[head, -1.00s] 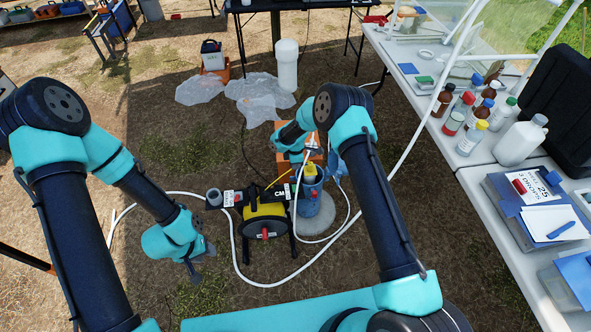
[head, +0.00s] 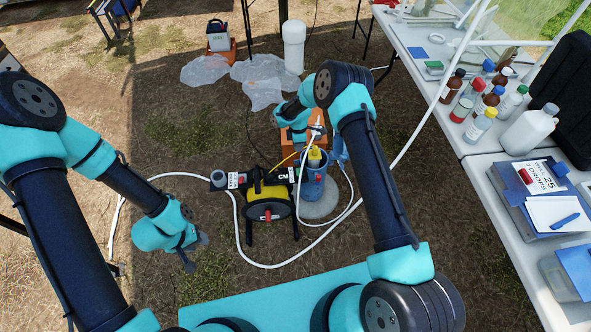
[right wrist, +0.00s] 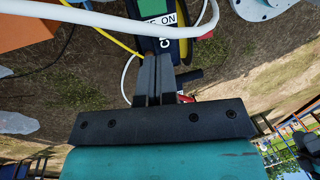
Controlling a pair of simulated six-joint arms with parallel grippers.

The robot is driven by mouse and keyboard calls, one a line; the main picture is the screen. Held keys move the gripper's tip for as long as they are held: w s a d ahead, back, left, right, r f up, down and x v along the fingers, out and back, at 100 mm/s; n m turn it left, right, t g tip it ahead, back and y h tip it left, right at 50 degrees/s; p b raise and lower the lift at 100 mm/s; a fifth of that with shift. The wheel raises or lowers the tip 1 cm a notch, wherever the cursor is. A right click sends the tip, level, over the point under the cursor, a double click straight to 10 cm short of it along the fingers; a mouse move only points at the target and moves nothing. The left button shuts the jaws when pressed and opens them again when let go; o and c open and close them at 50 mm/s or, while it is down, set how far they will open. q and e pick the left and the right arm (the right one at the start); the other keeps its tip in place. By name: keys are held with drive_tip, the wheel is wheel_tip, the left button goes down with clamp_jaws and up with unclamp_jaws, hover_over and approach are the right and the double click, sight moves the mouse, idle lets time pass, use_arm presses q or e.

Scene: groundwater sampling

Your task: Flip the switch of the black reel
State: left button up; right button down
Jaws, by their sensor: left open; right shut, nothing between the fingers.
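The black reel (head: 267,203) stands upright on its frame on the ground, with a yellow drum and a red knob (head: 267,215) on its front. Its top bar carries white labels (head: 235,181). My left gripper (head: 198,252) is open and empty, left of the reel.
A white hose (head: 238,240) loops around the reel, and crosses the top of the right wrist view. A blue-grey well pipe (head: 312,188) with a yellow top stands right of the reel, before an orange box (head: 322,125). The table (head: 450,140) at right holds bottles.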

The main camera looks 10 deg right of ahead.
sight(299, 174)
drive_tip(key=shift+f, duration=0.15)
drive_tip(key=s+f, duration=0.1)
drive_tip(key=f, duration=0.8)
drive_tip(key=s+f, duration=0.1)
drive_tip(key=f, duration=0.3)
drive_tip(key=shift+s+a+f, duration=0.15)
drive_tip(key=shift+s+f, duration=0.1)
drive_tip(key=shift+s, duration=0.05)
drive_tip(key=shift+a, duration=0.1)
